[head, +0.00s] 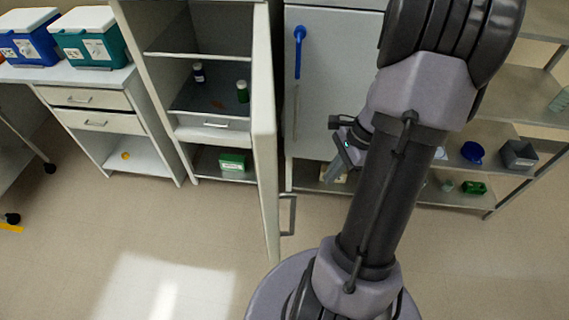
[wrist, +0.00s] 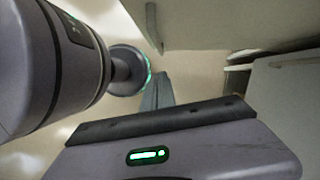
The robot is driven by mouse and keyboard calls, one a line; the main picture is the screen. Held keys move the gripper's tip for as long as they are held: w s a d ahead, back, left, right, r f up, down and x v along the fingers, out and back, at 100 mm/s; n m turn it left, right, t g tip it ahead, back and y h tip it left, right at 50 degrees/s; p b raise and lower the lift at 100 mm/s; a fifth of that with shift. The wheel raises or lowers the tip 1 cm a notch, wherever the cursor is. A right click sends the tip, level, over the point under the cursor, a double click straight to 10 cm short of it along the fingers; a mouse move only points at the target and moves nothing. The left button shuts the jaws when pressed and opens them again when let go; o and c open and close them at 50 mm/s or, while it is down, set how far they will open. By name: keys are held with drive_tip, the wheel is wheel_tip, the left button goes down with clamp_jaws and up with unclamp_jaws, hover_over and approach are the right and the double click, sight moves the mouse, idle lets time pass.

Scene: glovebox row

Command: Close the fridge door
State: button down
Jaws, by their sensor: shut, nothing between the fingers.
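The fridge (head: 222,75) is a tall pale cabinet, left of centre in the head view. Its door (head: 264,130) stands wide open, swung out towards me and seen nearly edge-on. A grey bar handle (head: 288,214) is low on the door's right-facing side. My gripper (head: 333,175) is shut and empty, to the right of the door and apart from it in the head view. In the wrist view the closed fingers (wrist: 157,92) point away, below a pale panel (wrist: 215,22) with a bar handle (wrist: 152,25), which looks like the door.
Bottles (head: 242,91) and a green box (head: 232,161) stand inside the fridge. A closed cabinet with a blue handle (head: 299,50) stands to its right, shelving (head: 500,190) farther right. A drawer bench (head: 95,98) is at left. The floor (head: 180,240) in front is clear.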

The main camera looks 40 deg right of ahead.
drive_tip(key=w+a+f+b, duration=0.3)
drive_tip(key=a+f+b, duration=0.2)
drive_tip(key=f, duration=0.3)
drive_tip(key=shift+w+a, duration=0.15)
drive_tip(key=shift+a, duration=0.3)
drive_tip(key=shift+f, duration=0.1)
drive_tip(key=shift+a, duration=0.1)
